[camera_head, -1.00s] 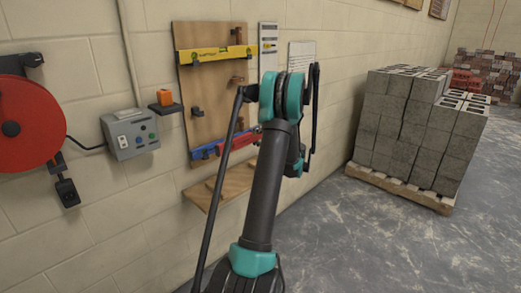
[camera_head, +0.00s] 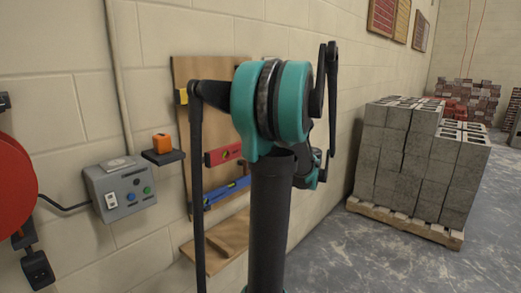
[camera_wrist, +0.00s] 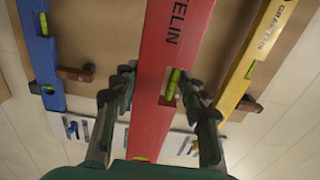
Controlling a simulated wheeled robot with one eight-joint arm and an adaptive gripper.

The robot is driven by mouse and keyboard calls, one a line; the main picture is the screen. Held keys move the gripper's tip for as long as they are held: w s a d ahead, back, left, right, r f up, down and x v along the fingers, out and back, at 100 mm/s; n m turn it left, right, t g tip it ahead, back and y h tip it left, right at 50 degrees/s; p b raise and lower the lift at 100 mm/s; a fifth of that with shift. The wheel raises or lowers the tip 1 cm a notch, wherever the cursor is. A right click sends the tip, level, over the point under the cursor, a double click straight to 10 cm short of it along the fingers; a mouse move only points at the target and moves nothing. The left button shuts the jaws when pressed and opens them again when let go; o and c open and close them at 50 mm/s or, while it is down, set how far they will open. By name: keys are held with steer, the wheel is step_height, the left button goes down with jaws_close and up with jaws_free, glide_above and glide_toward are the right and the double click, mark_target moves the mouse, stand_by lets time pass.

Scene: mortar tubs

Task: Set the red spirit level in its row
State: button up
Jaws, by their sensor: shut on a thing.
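The red spirit level (camera_head: 223,155) is in front of the wooden board (camera_head: 182,70), above the blue level (camera_head: 227,192). In the wrist view the red level (camera_wrist: 165,60) runs between the fingers of my gripper (camera_wrist: 160,92), which is shut on it. The blue level (camera_wrist: 42,55) is to its left there and the yellow level (camera_wrist: 255,60) to its right. In the head view, my arm hides most of the board and nearly all of the yellow level (camera_head: 181,96). I cannot tell whether the red level touches its supports.
A brown peg (camera_wrist: 75,74) is beside the blue level, and another (camera_wrist: 248,103) is by the yellow one. A wooden shelf (camera_head: 215,243) is below the board. A small shelf with an orange block (camera_head: 162,143) and a grey switch box (camera_head: 120,190) are left. Stacked blocks (camera_head: 400,165) stand right.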

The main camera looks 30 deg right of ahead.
steer(key=shift+a+r, duration=0.15)
steer(key=shift+r, duration=0.05)
steer(key=shift+f+x, duration=0.15)
steer(key=shift+x, duration=2.2)
steer(key=shift+f+x, duration=0.15)
steer(key=shift+x, duration=2.15)
steer(key=shift+f+x, duration=0.15)
steer(key=shift+x, duration=2.2)
steer(key=shift+f, duration=0.9)
steer(key=o, duration=1.3)
steer(key=shift+s, duration=0.1)
